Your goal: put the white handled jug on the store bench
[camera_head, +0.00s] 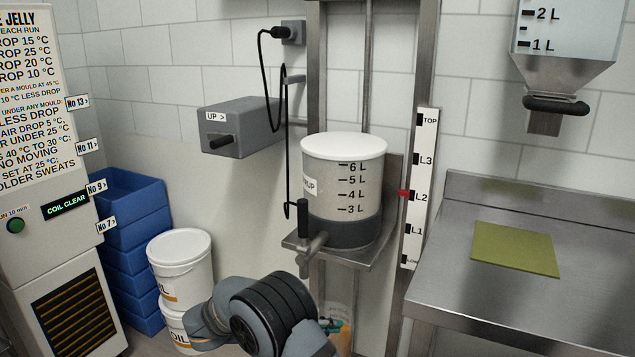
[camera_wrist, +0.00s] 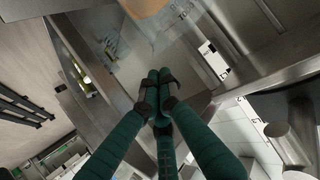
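I cannot make out a white handled jug for certain in either view. A pale object with orange and teal patches (camera_head: 341,323) shows low in the head view, partly cut off behind my arm. A steel bench (camera_head: 590,268) stands at the right; nothing shown marks it as the store bench. My gripper (camera_wrist: 158,92) shows in the wrist view with its green fingers drawn together at the tips. I see nothing clearly held between them.
A lidded graduated vessel (camera_head: 343,170) stands on a lift shelf beside a level scale (camera_head: 420,190). White buckets (camera_head: 180,257) and blue crates (camera_head: 128,255) stand left. A green mat (camera_head: 515,249) lies on the steel bench, which is otherwise clear where visible. A hopper (camera_head: 565,45) hangs above.

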